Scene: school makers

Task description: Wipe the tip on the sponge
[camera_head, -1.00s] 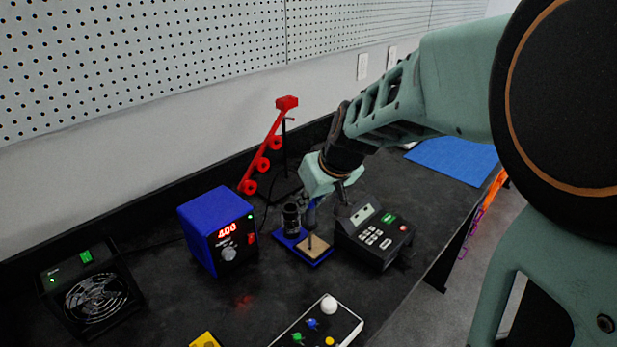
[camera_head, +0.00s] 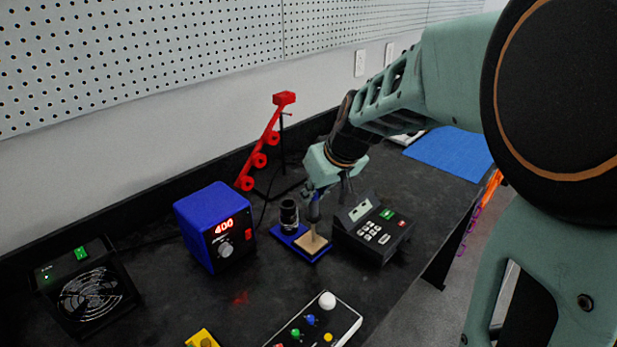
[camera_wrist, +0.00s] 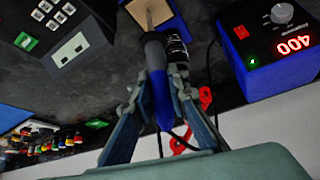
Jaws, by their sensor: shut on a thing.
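My gripper (camera_head: 317,194) is shut on the soldering iron (camera_head: 314,212), which has a blue and grey handle. It also shows in the wrist view (camera_wrist: 160,88), running away from the fingers. The iron points down, with its thin metal tip (camera_wrist: 149,14) over the tan sponge (camera_head: 306,246). The tip looks at or just above the sponge; contact cannot be told. The sponge lies in a blue stand base (camera_head: 286,239), partly hidden by the iron. In the wrist view the sponge (camera_wrist: 138,10) is cut by the top edge.
A black holder (camera_head: 289,214) rises from the stand's back left. The blue station (camera_head: 204,234) reading 400 is left; a black keypad device (camera_head: 372,236) is close right. A red rack (camera_head: 261,158) stands behind, a control box (camera_head: 330,320) in front. A fan unit (camera_head: 88,290) sits far left.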

